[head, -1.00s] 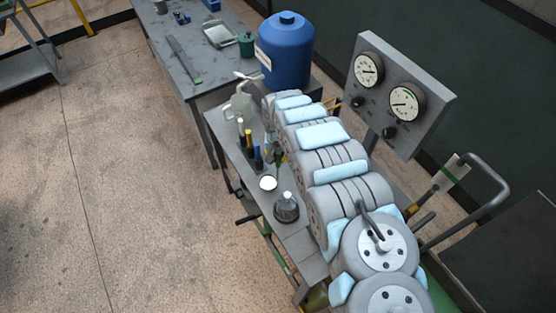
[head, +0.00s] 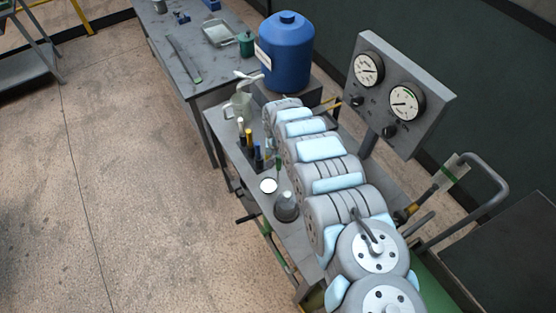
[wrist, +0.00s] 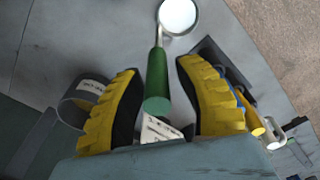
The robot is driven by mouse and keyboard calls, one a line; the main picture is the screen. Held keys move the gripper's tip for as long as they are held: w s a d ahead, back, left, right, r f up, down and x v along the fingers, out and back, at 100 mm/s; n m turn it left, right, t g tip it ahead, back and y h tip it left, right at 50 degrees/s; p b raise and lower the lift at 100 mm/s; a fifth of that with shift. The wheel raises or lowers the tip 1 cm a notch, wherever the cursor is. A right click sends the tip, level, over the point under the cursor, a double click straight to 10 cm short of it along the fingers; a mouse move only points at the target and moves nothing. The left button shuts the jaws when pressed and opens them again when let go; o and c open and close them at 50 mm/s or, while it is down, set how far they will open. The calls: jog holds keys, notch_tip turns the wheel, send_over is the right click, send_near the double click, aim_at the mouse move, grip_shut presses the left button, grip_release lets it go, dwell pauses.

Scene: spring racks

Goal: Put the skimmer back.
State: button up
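The skimmer has a green handle (wrist: 157,75) and a pale round head (wrist: 178,17) in the wrist view. In the head view its round head (head: 268,186) is at the grey side table, with a sliver of green handle beside my arm. My gripper (wrist: 158,80) has two yellow ribbed fingers with dark inner pads. They stand apart on either side of the handle's near end, with visible gaps to it. The gripper is open and holds nothing. In the head view my arm hides the gripper and much of the handle.
A dark rack (head: 254,155) with coloured-handled tools stands near the skimmer. A dark-based vessel (head: 286,207) and a clear jug (head: 240,106) are also on the side table. A blue drum (head: 286,52) and a gauge panel (head: 398,88) stand behind.

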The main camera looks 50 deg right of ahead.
jog(key=shift+r, duration=0.25)
jog(key=shift+s+a+r+b, duration=0.1)
jog(key=shift+r+b, duration=0.4)
jog(key=shift+r, duration=1.8)
jog(key=shift+s+a+r+b, duration=0.1)
jog(key=shift+r+b, duration=0.35)
jog(key=shift+r, duration=1.85)
jog(key=shift+r+p, duration=0.65)
jog(key=shift+r, duration=0.65)
jog(key=shift+a+f, duration=0.1)
